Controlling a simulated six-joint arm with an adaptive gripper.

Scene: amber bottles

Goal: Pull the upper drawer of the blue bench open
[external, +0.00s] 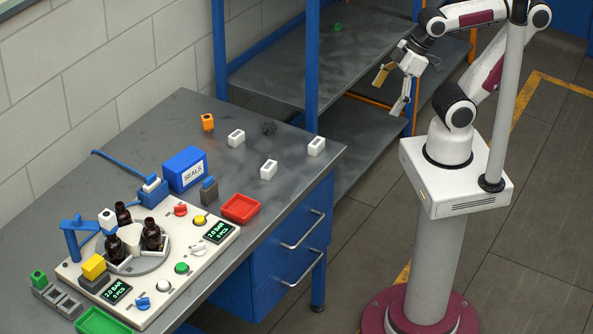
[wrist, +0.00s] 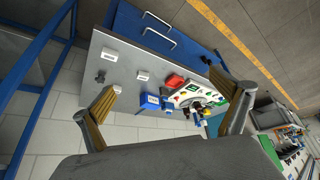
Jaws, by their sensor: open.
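The blue bench has a grey top (external: 222,133) and two drawers at its right end. The upper drawer (external: 284,240) has a blue front and a silver bar handle (external: 303,230), and it looks shut. The lower drawer (external: 284,284) below it has a similar handle (external: 301,268) and also looks shut. In the wrist view the two handles show near the top, one (wrist: 158,34) closer to the bench top than the other (wrist: 157,18). My gripper (external: 391,93) is open and empty, in the air right of the bench and apart from the handles. Its fingers also show in the wrist view (wrist: 162,100).
On the bench stand white blocks (external: 268,170), a blue SEALS box (external: 185,169), a red tray (external: 240,208) and a machine panel with amber bottles (external: 152,235). A blue-framed shelf (external: 270,65) stands behind. Floor right of the drawers is clear up to my pedestal.

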